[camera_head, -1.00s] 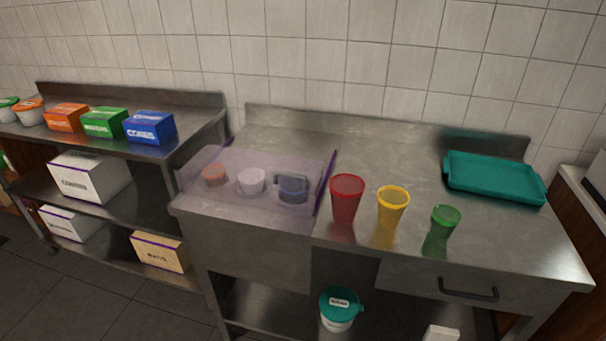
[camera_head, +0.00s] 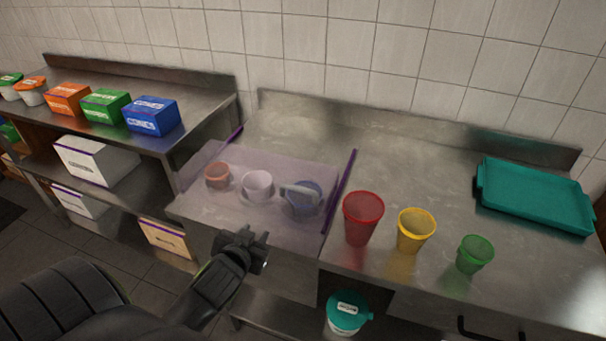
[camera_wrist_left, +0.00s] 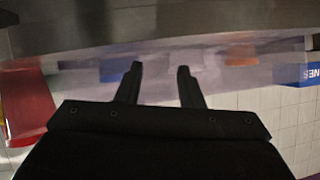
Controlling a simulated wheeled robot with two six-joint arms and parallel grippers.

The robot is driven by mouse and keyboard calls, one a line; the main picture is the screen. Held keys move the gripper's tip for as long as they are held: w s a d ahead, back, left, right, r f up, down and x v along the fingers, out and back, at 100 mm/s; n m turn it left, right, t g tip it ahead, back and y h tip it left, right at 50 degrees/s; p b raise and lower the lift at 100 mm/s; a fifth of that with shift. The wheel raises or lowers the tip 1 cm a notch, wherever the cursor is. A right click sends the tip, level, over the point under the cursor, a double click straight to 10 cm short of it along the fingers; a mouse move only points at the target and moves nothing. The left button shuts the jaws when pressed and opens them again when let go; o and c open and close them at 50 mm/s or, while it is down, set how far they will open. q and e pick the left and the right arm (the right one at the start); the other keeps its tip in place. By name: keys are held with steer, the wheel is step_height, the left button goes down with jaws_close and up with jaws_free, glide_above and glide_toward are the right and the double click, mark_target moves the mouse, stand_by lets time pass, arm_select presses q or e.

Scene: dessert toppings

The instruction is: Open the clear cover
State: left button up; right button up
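The clear cover (camera_head: 225,214) is a purple-tinted transparent box with darker purple side edges, shut over the left part of the steel counter. Through it I see a brown cup, a white cup and a blue container, and a grey handle (camera_head: 300,191) shows at its right part. My left gripper (camera_head: 256,250) is in front of the cover's near edge, apart from the handle as far as I can tell. In the left wrist view its two fingers (camera_wrist_left: 160,85) are spread with nothing between them. My right gripper is not in view.
Red (camera_head: 362,217), yellow (camera_head: 415,231) and green (camera_head: 475,254) cups stand on the counter right of the cover. A teal tray (camera_head: 483,190) lies at the far right. Coloured boxes sit on the left shelf unit. Counter behind the cups is clear.

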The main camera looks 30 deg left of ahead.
arm_select(q)
steer(key=w+d+r+m+t+h, duration=0.25)
steer(key=w+r+t, duration=0.25)
steer(key=r, duration=0.4)
steer(key=w+d+r+m+t+h, duration=0.15)
steer(key=w+r+t+h, duration=0.3)
steer(key=r, duration=0.45)
steer(key=d+r+m+g+h, duration=0.3)
steer(key=d+r+m+h, duration=0.35)
steer(key=m+h, duration=0.35)
steer(key=m+g+y, duration=0.4)
steer(key=g+y, duration=0.4)
steer(key=g, duration=0.7)
glide_toward(300, 188)
steer(key=p+x, duration=0.3)
steer(key=x, duration=0.5)
steer(key=shift+c, duration=0.4)
jaws_close()
